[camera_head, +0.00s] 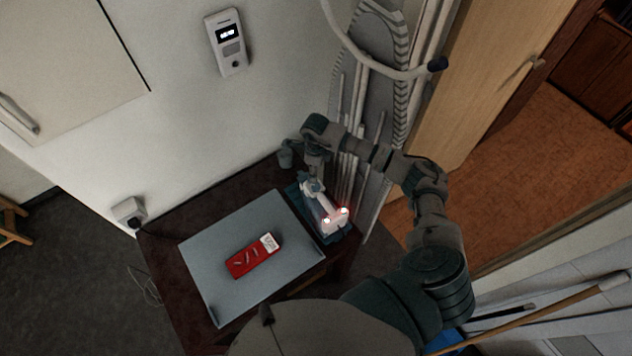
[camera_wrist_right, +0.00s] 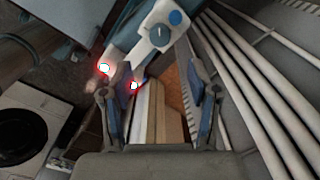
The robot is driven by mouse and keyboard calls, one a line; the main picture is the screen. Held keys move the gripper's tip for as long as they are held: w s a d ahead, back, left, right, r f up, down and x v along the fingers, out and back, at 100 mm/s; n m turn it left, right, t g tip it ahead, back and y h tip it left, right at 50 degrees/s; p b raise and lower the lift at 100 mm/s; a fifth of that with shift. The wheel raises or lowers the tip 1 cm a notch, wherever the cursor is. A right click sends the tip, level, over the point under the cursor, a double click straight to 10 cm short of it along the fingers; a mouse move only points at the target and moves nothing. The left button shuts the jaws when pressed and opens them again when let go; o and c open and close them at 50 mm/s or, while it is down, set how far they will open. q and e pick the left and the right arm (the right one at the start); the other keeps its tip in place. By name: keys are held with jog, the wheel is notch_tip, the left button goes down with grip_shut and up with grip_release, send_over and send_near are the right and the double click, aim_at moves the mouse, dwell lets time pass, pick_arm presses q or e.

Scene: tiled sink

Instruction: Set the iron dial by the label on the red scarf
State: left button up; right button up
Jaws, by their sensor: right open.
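A folded red scarf (camera_head: 253,257) lies on the grey ironing mat. Its white label (camera_head: 269,243) is at the upper right end, and I cannot read it. The white and blue iron (camera_head: 327,211) is at the table's right side, with two glowing red spots. My left gripper is out of view.
The mat (camera_head: 212,290) covers much of the dark table (camera_head: 168,232). An ironing board (camera_head: 362,100) and white poles lean on the wall behind my right arm. A wall device (camera_head: 226,43) with a lit display hangs above. A socket (camera_head: 129,211) is at the left.

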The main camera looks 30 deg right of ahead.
aim_at(316, 185)
notch_tip(316, 185, down, 10)
jog(key=shift+d+p, duration=0.15)
jog(key=shift+p, duration=0.35)
grip_shut()
jog(key=m, duration=0.2)
jog(key=shift+m, duration=0.4)
jog(key=shift+r+m+b, duration=0.1)
jog(key=shift+m+b, duration=0.25)
jog(key=shift+m, duration=1.65)
grip_release()
